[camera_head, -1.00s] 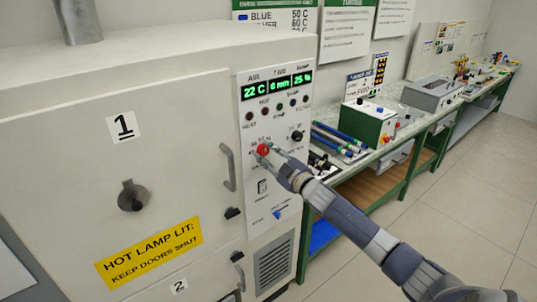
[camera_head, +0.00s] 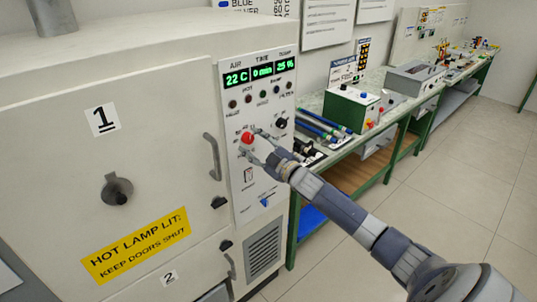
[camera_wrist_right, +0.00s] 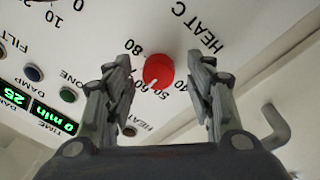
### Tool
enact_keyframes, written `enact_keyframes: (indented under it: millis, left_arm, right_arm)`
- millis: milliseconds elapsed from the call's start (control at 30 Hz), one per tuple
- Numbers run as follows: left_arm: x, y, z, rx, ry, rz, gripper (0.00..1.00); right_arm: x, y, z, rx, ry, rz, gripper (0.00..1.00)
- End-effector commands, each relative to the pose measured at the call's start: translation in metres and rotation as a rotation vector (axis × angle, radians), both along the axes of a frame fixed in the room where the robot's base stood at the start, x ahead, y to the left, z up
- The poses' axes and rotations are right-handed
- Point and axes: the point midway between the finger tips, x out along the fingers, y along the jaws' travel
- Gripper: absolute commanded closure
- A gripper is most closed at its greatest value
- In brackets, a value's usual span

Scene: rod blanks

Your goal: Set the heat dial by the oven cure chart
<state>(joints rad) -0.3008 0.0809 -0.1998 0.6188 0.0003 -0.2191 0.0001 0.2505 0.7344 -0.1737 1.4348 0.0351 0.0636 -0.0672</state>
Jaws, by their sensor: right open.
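The red heat dial (camera_head: 246,138) sits on the oven's white control panel (camera_head: 240,213). In the right wrist view the dial (camera_wrist_right: 158,69) shows between the fingers, its white mark toward the 50 and 60 side of the scale; the exact number is hard to tell. My right gripper (camera_head: 253,143) is open, with a finger on each side of the dial; I see gaps between fingers and dial in the wrist view. The oven cure chart (camera_head: 255,8) is cut off at the top; a blue row and a 50 C value show. My left gripper is not in view.
The display (camera_head: 261,73) reads 22 C, 0 min, 25 %. A black knob (camera_head: 281,123) is right of the dial. A door handle (camera_head: 212,157) stands out to the left. A bench with rods (camera_head: 322,127) and a green box (camera_head: 350,109) is at right.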

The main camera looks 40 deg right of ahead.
Motion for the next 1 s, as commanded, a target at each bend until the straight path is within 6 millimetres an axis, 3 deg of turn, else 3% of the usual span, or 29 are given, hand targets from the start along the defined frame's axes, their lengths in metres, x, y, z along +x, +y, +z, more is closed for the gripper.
enact_keyframes:
  millis: [600, 1000]
  left_arm:
    - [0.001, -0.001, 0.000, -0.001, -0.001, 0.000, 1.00]
    - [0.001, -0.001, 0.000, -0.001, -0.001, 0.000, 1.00]
  right_arm:
    - [-0.085, -0.007, -0.007, -0.001, 0.001, 0.000, 0.50]
    - [-0.110, -0.009, -0.009, 0.000, 0.000, 0.000, 0.50]
